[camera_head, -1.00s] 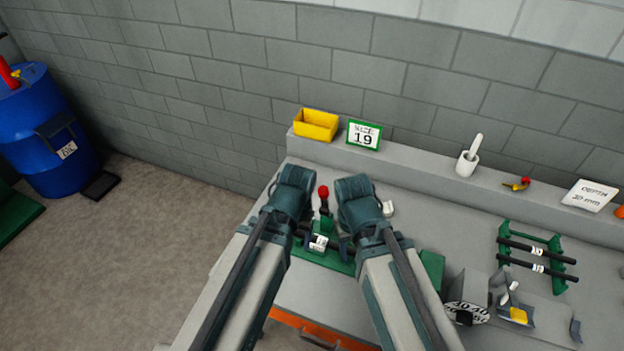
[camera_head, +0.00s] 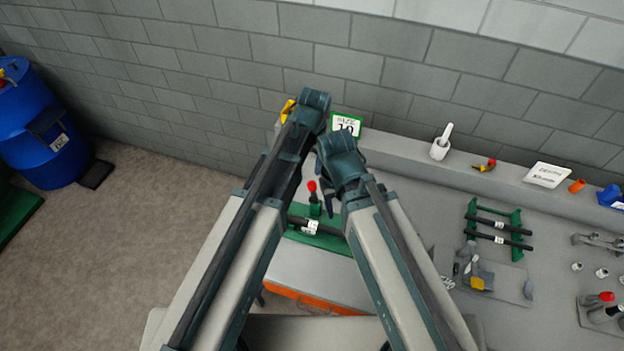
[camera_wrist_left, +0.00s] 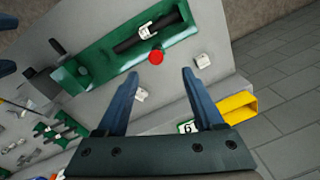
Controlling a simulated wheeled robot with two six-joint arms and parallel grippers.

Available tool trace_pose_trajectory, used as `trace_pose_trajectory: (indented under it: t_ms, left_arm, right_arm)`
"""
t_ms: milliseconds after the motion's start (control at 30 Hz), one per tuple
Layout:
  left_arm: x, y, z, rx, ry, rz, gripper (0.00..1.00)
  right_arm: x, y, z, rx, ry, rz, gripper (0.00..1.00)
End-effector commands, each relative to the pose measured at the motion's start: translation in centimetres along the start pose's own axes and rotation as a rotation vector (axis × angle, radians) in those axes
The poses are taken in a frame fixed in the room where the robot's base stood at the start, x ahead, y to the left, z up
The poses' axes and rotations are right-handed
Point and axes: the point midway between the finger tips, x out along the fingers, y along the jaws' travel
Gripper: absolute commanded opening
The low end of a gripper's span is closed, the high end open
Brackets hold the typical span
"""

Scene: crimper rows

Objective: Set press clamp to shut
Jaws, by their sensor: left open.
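The press clamp (camera_head: 315,208) is a green fixture on the grey bench with a red-knobbed lever standing up. A black rod with a white label (camera_head: 310,227) lies across its green base. In the left wrist view the red knob (camera_wrist_left: 156,57) shows just beyond and between the fingertips of my left gripper (camera_wrist_left: 161,73), apart from them as far as I can tell. That gripper is open and empty. In the head view its fingers are mostly hidden behind my arm. My right gripper (camera_head: 331,200) shows only partly beside the clamp; its jaw opening is unclear.
A ledge along the wall bears a yellow bin (camera_wrist_left: 236,106), a green-framed sign (camera_head: 346,124) and a mortar (camera_head: 440,148). A green rack with black rods (camera_head: 498,228) stands to the right. A blue barrel (camera_head: 40,130) stands at far left.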

Motion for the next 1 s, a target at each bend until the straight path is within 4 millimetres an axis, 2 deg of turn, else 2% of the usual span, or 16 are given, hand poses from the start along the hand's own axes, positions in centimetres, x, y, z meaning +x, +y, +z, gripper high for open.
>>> trace_pose_trajectory:
  t_ms: [33,100,467,667,1000]
  left_arm:
    - [0.0,0.5,-1.1,0.035,-0.002,-0.004,0.69]
    - [0.0,0.9,-1.6,0.065,-0.004,-0.007,0.69]
    - [0.7,1.2,-1.6,0.077,-0.004,-0.008,0.69]
    - [2.6,1.3,-1.7,0.077,-0.004,-0.007,0.69]
    - [7.4,1.7,-1.9,0.081,-0.003,-0.007,0.69]
  right_arm:
    - [0.1,0.0,0.0,0.0,0.0,0.0,0.5]
    - [0.1,0.0,0.0,0.0,0.0,0.0,0.5]
    - [0.8,-0.1,-0.1,-0.003,0.0,0.0,0.5]
    - [2.7,-0.2,-0.2,-0.011,0.001,0.001,0.5]
    - [7.5,-0.7,-0.5,-0.011,0.003,0.002,0.5]
